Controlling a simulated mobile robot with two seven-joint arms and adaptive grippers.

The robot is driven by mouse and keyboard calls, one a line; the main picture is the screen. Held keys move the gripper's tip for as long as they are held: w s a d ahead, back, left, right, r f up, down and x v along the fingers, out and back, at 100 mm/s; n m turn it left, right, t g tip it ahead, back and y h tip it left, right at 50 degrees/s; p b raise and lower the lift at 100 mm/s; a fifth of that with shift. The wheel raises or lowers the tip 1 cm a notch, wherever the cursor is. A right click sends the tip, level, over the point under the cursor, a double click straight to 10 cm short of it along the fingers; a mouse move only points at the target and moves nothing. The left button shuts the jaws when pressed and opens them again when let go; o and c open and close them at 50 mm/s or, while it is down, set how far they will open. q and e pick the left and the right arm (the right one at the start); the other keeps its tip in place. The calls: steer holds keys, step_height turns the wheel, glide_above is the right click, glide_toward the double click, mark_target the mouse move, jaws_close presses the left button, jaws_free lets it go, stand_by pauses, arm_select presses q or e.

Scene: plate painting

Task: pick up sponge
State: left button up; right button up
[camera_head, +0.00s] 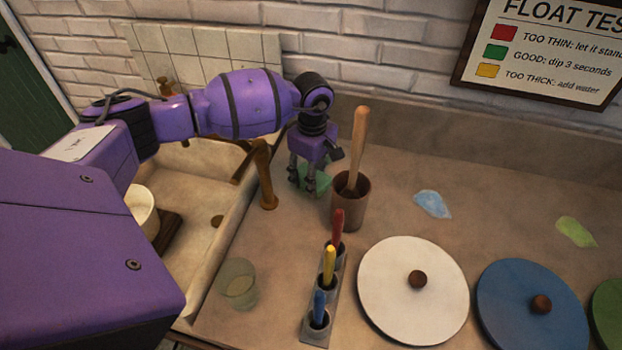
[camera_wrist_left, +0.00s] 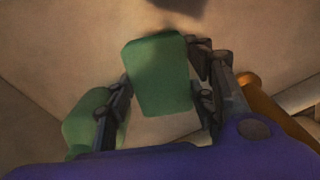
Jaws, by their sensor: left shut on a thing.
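The green sponge (camera_head: 319,180) is at the back of the counter, left of the brown cup (camera_head: 345,212). My left gripper (camera_head: 303,183) points down at it, and its fingers partly hide it. In the left wrist view, the sponge (camera_wrist_left: 158,78) is a green block between the two fingers of my left gripper (camera_wrist_left: 163,98), which is shut on it. I cannot tell whether it touches the counter. My right gripper is not in view.
A wooden-handled tool stands in the brown cup. A rack (camera_head: 322,320) holds red, yellow and blue handled tools. A glass (camera_head: 238,284) stands near the sink edge. White (camera_head: 388,310) and blue (camera_head: 510,318) round lids lie right. A bronze tap (camera_head: 264,175) is close left of the gripper.

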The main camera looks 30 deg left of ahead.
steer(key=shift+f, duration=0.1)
arm_select(q)
steer(key=shift+s+r, duration=0.15)
steer(key=shift+r, duration=0.35)
step_height(320, 180, up, 6)
steer(key=shift+r+b, duration=0.1)
steer(key=shift+b, duration=0.5)
steer(key=s+d+b, duration=0.1)
steer(key=s+d, duration=0.1)
steer(key=s, duration=0.7)
steer(key=s+d, duration=0.3)
steer(key=s, duration=0.7)
steer(key=shift+b, duration=0.35)
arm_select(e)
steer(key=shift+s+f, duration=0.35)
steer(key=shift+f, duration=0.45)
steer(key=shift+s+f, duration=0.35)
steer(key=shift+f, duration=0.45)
